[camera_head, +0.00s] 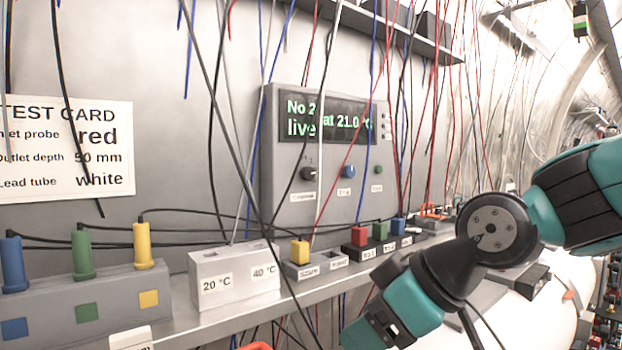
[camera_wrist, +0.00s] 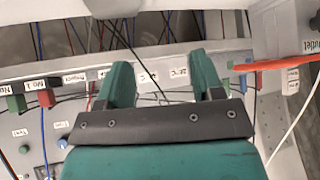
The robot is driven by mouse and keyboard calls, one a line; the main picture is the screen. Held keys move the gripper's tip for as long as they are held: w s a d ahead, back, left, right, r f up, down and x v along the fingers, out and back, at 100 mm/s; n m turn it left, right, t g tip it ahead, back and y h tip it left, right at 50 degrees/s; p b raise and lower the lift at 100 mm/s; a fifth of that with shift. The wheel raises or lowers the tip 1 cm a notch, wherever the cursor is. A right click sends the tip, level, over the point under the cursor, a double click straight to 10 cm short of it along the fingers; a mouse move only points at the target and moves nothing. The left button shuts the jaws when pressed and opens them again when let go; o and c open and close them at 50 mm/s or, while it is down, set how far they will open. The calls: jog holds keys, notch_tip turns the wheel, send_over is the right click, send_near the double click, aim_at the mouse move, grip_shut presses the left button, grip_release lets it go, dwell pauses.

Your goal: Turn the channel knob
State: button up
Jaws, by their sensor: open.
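The channel unit (camera_head: 271,150) is a grey box on the tunnel wall in the head view. Its dark display (camera_head: 330,117) has green text with "No 2", "live" and "at 21.0 °C", partly crossed by leads. A black knob (camera_head: 308,173) sits below the display at the left, above a small label too small to read. My gripper (camera_wrist: 162,75) is open and empty in the wrist view, its two teal-and-black fingers apart. In the head view my arm reaches in from the right, below and right of the unit. The black knob does not show in the wrist view.
Many thin hanging leads cross in front of the unit. A blue button (camera_head: 345,171) and a green button (camera_head: 377,170) sit right of the knob. A shelf below carries a grey block (camera_head: 233,275) marked 20 °C and 40 °C, and coloured plugs. A test card (camera_head: 66,150) hangs at left.

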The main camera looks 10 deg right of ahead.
jog(key=w+d+r+n+t+y, duration=0.25)
jog(key=w+r+t, duration=0.45)
jog(key=w, duration=0.5)
jog(key=n+t+b, duration=0.1)
jog(key=n+t, duration=0.1)
jog(key=t, duration=0.1)
send_near(310, 174)
jog(key=shift+h, duration=0.25)
jog(key=p+x, duration=0.2)
jog(key=x, duration=0.1)
jog(key=p+x, duration=0.5)
jog(key=shift+w+a+r, duration=0.2)
jog(key=shift+a+r, duration=0.05)
jog(key=shift+r, duration=0.05)
jog(key=shift+w+a+f, duration=0.1)
jog(key=shift+w+a, duration=0.1)
jog(key=shift+w, duration=0.15)
jog(key=shift+c, duration=0.2)
jog(key=c, duration=0.9)
